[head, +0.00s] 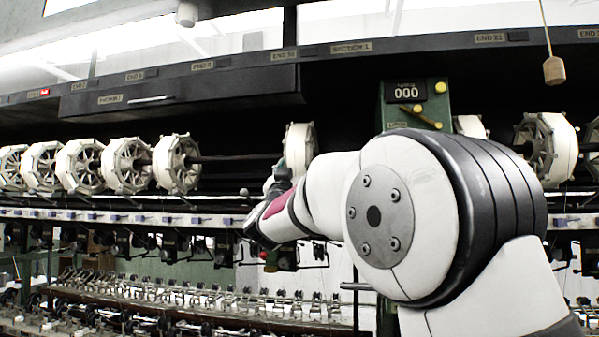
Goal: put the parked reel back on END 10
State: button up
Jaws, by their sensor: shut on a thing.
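A white reel (300,145) shows nearly edge-on in the head view, left of the green post and below a label that appears to read END 10 (285,55). My gripper (283,172) is at the lower left side of this reel and is shut on it. The fingertips are small and dark here, so the exact grip is unclear. My arm hides the reel's lower right part. The dark shaft (230,158) runs from the left reels towards the held reel. I cannot tell whether the reel is seated on it or apart from it.
Several white reels (127,165) line the shaft at left, and more (547,150) are at right. A green post (437,117) with a 000 counter stands right of the held reel. A wooden pull (554,70) hangs at upper right. A dark overhead box (180,92) spans the upper left.

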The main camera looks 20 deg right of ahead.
jog(key=shift+f, duration=0.2)
dwell(0.5)
jog(key=o, duration=1.4)
jog(key=shift+s+f, duration=0.1)
jog(key=shift+f, duration=0.05)
jog(key=shift+c, duration=0.3)
jog(key=p+v, duration=0.2)
jog(key=v, duration=1)
jog(key=shift+s+a, duration=0.25)
jog(key=shift+s, duration=0.1)
jog(key=shift+f+y, duration=0.1)
jog(key=shift+y, duration=0.2)
